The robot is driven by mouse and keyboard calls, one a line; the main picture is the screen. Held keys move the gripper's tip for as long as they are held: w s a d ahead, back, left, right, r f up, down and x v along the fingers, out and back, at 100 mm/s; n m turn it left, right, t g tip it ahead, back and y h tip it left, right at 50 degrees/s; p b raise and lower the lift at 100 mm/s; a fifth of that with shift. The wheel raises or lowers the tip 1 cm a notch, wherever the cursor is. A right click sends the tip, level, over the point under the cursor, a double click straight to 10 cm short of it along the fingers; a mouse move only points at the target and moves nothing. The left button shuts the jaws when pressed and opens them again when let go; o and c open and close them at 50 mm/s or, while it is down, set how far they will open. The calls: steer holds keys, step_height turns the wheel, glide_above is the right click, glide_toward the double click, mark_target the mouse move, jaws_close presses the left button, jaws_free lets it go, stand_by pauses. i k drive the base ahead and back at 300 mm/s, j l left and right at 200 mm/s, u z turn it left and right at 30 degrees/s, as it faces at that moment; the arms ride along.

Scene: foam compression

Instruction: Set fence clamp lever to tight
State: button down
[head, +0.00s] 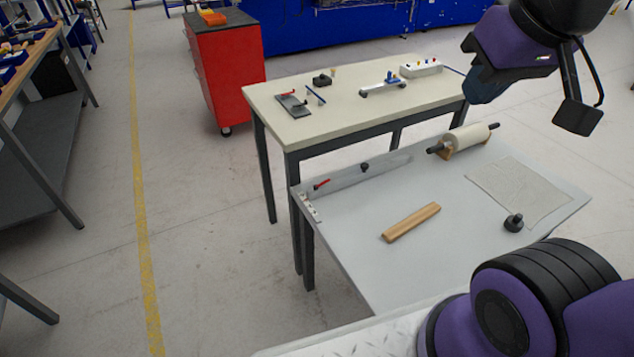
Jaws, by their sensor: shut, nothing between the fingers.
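The fence is a long grey metal bar (368,174) along the back left edge of the near table. A small red lever (321,184) sits at its left end and looks like the clamp lever. It lies nearly flat along the bar, but its exact setting is too small to tell. My gripper (479,95) is at the upper right, in the air, well away from the lever. It is shut and holds nothing.
The near grey table (350,254) carries a wooden bar (411,222), a roll on a stand (466,139), a cloth sheet (515,191) and a black knobbed weight (513,223). A second table (345,113) behind holds small fixtures. A red cabinet (229,77) stands beyond.

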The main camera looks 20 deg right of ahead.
mark_target(316, 186)
steer(key=k+j, duration=0.15)
steer(key=j, duration=0.2)
steer(key=k+j, duration=0.15)
steer(key=j, duration=0.25)
steer(key=k+j+z, duration=0.1)
steer(key=j, duration=0.25)
steer(key=k+j, duration=0.2)
steer(key=j, duration=0.15)
steer(key=i+j, duration=0.1)
steer(key=j, duration=0.2)
steer(key=i+j+z, duration=0.1)
steer(key=j, duration=0.2)
steer(key=i+j, duration=0.15)
steer(key=j, duration=0.2)
steer(key=i+j, duration=0.1)
steer(key=i, duration=0.35)
steer(key=i+z, duration=0.1)
steer(key=i, duration=0.35)
steer(key=i+j, duration=0.2)
steer(key=i, duration=0.25)
steer(key=l+z, duration=0.05)
